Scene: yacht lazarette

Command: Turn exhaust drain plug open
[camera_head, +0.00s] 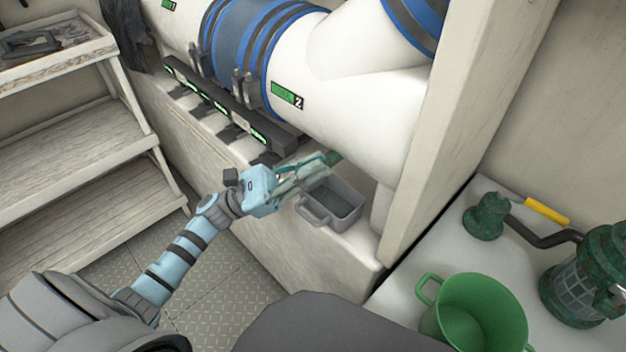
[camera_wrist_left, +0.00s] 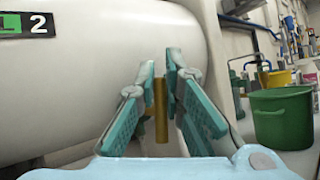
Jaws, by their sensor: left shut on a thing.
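The exhaust pipe (camera_head: 340,100) is a thick white tube with blue bands and a green label marked 2. It also fills the left of the left wrist view (camera_wrist_left: 90,90). My left gripper (camera_head: 318,168) reaches in from the left under the pipe's low side. In the left wrist view, its teal-padded fingers (camera_wrist_left: 171,80) are closed around an upright brass-coloured piece (camera_wrist_left: 161,108), which appears to be the drain plug's handle. The fingers hide much of it, and its turn angle is hard to tell. My right gripper is not in view.
A grey open tub (camera_head: 345,212) stands on the ledge just below my left gripper. A dark rail (camera_head: 220,100) with green labels runs along the pipe. A green bucket (camera_head: 480,310) and a green-and-grey strainer (camera_head: 585,280) stand at right. Wooden steps (camera_head: 80,150) are at left.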

